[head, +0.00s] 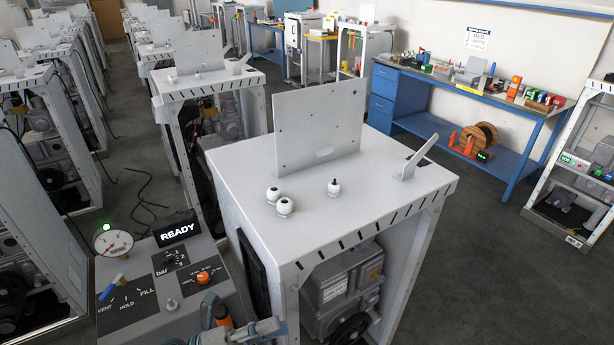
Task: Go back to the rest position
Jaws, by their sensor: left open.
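My left gripper (240,318) shows at the bottom edge, low and left of centre. Its teal-grey parts are open, and I see nothing held between them. An orange piece shows among these parts; I cannot tell what it is. The gripper is just in front of the control panel's (143,318) lower right corner and beside the near dispenser frame (240,165). Most of the left arm is cut off by the picture's edge. My right gripper is not in view.
The panel has a gauge (113,242), a lit READY sign (177,233), a blue lever (111,287) and an orange knob (203,277). White knobs (285,206) stand on the near frame's top. A blue workbench (450,90) is at the back right. Grey floor (465,255) is clear at right.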

